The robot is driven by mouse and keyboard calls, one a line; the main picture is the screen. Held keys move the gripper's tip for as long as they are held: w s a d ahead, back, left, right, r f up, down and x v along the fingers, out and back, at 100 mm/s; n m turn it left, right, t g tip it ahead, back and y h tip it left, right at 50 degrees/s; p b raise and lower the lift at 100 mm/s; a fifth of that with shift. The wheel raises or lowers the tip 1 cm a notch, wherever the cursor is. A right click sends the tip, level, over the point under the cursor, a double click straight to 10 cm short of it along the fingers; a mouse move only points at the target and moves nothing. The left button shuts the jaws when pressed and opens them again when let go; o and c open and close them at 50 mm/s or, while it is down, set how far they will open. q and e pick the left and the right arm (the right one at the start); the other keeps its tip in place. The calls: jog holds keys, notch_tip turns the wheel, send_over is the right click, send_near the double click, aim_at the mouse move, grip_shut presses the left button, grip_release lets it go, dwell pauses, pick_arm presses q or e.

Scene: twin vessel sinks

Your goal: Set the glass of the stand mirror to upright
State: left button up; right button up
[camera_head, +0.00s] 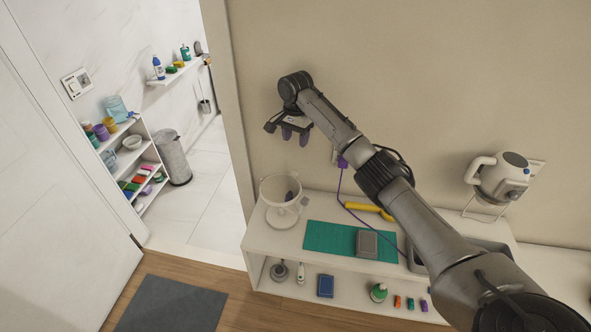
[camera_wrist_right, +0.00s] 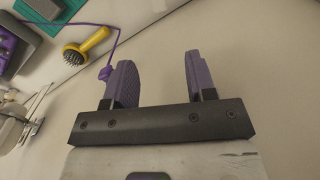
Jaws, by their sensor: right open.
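A white stand mirror (camera_head: 281,218) stands at the left end of the white counter. Its round glass (camera_head: 278,187) is tilted back, facing mostly up, and shows a dark reflection. My right gripper (camera_head: 295,134) is open and empty, above and behind the mirror near the beige wall, clear of it. In the right wrist view its two purple fingers (camera_wrist_right: 158,76) stand apart with nothing between them. The mirror cannot be made out for certain in the right wrist view. My left gripper is not in view.
A green mat (camera_head: 325,238) with a grey box (camera_head: 367,243) lies right of the mirror. Behind it are a yellow brush-like tool (camera_head: 368,209) and a purple cord (camera_head: 341,187) from the wall. My right arm spans the counter's right side. A doorway opens at left.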

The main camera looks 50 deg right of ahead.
notch_tip(320, 180, down, 14)
jog(key=shift+r, duration=0.2)
dwell(0.4)
grip_shut()
dwell(0.4)
